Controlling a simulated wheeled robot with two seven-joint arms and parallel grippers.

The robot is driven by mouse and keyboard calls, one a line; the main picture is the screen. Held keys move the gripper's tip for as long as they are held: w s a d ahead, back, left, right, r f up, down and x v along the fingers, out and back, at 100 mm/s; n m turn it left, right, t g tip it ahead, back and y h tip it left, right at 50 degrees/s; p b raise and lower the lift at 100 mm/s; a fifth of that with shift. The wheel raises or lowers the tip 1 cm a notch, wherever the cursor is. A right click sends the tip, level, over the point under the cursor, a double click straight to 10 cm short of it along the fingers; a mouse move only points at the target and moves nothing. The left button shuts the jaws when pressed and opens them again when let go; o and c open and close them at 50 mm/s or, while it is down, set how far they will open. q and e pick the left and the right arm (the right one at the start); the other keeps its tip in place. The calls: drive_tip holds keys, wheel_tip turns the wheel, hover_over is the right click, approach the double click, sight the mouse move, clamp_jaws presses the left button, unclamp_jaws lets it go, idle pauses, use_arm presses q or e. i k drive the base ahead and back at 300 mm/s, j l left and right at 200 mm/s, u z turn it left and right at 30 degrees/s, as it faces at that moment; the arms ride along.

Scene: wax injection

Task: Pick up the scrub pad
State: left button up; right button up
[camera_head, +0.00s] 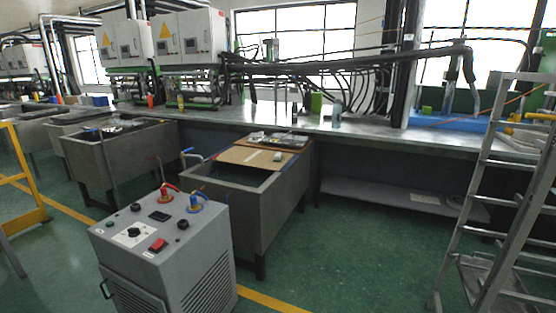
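No scrub pad can be made out for certain. A small pale item (278,156) lies on the brown board over the middle tank, also too small to name. Neither of my grippers shows in the head view.
A grey wheeled machine (128,232) with red and blue hose fittings stands in front of the grey tank (268,205). A metal ladder (470,215) stands at right, a yellow rail (28,175) at left. Green floor (340,255) is clear between tank and ladder.

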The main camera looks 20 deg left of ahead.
sight(278, 156)
drive_tip(key=i+u, duration=0.3)
drive_tip(key=i, duration=0.8)
